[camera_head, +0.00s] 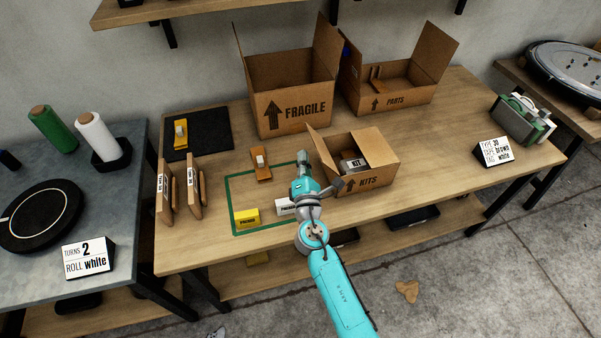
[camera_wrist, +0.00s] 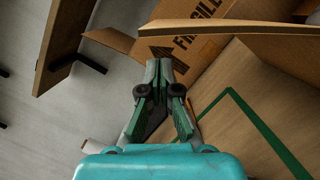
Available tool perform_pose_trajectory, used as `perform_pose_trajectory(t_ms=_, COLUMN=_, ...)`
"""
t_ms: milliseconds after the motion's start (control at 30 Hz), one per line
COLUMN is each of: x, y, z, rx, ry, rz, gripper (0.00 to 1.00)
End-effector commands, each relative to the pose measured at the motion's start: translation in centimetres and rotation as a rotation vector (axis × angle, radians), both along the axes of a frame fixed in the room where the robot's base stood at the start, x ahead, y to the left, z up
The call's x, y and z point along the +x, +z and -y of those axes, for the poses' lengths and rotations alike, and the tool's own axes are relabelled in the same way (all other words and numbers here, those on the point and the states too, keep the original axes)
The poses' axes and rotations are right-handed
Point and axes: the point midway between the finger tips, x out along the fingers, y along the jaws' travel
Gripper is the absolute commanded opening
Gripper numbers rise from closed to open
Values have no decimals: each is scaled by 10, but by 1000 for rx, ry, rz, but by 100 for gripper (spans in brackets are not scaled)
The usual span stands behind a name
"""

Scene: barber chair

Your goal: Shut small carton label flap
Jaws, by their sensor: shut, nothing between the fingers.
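The small carton marked KITS (camera_head: 366,182) stands on the table, right of the green outline. Its left flap (camera_head: 322,151) stands up and leans outward, and another flap (camera_head: 372,147) covers part of the top at the right. A KIT box (camera_head: 352,165) shows inside through the opening. My gripper (camera_head: 303,157) is just left of the carton, near the raised left flap; I cannot tell whether they touch. In the wrist view my gripper (camera_wrist: 159,66) is shut and empty, with cardboard (camera_wrist: 270,27) at the upper right. My arm may hide part of the carton's front left.
The larger FRAGILE carton (camera_head: 293,95) stands open behind, with the open PARTS carton (camera_head: 392,90) to its right. Yellow (camera_head: 247,219) and white (camera_head: 285,206) packs lie inside the green outline (camera_head: 229,190).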

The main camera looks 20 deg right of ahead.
Motion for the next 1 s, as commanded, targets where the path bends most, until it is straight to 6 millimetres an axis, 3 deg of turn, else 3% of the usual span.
perform_pose_trajectory(t_ms=300, x=-1, y=14, z=21, rx=0, ry=-1, rz=-1, gripper=0)
perform_pose_trajectory(t_ms=767, x=-1, y=16, z=23, rx=1, ry=0, rz=-1, gripper=0)
perform_pose_trajectory(t_ms=1000, x=10, y=19, z=25, rx=47, ry=1, rz=0, gripper=0)
